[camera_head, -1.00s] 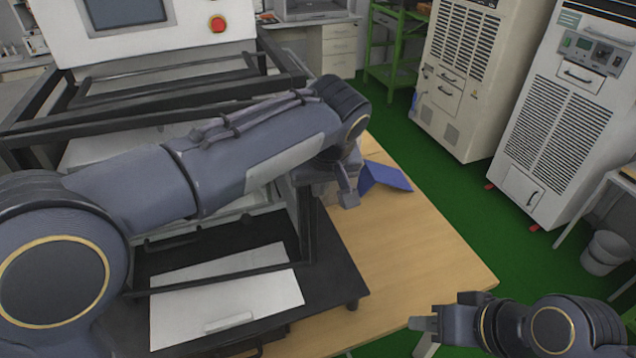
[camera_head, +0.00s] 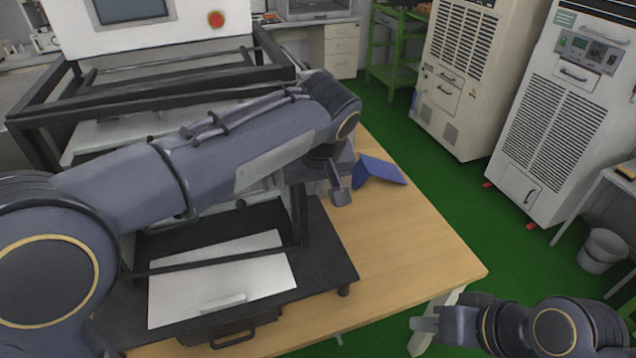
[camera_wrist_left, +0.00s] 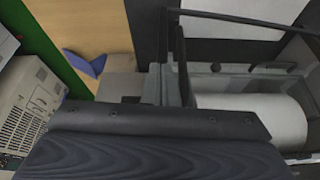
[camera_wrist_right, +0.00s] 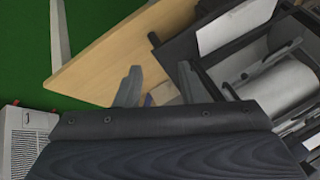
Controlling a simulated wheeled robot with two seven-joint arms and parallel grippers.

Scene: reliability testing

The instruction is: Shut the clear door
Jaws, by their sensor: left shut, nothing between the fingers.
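The machine (camera_head: 190,30) has a black frame, and a black-edged opening sits at its front. The lower black bar (camera_head: 215,261) crosses above a white sheet; I take it as part of the clear door's frame, but the clear pane itself is hard to make out. My left arm hides much of the front. My left gripper (camera_head: 341,191) is shut and empty, just right of the black upright post (camera_head: 300,215). Its fingers (camera_wrist_left: 168,80) show close beside a dark frame edge in the left wrist view; contact is unclear. My right gripper (camera_head: 424,323) is open and empty, beyond the table's front right corner.
A wooden table (camera_head: 415,245) carries the machine and a black base plate (camera_head: 325,265) with a white sheet (camera_head: 215,285). A blue folded object (camera_head: 380,171) lies right of my left gripper. Pale cabinets (camera_head: 565,125) and a bin (camera_head: 604,251) stand right on green floor.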

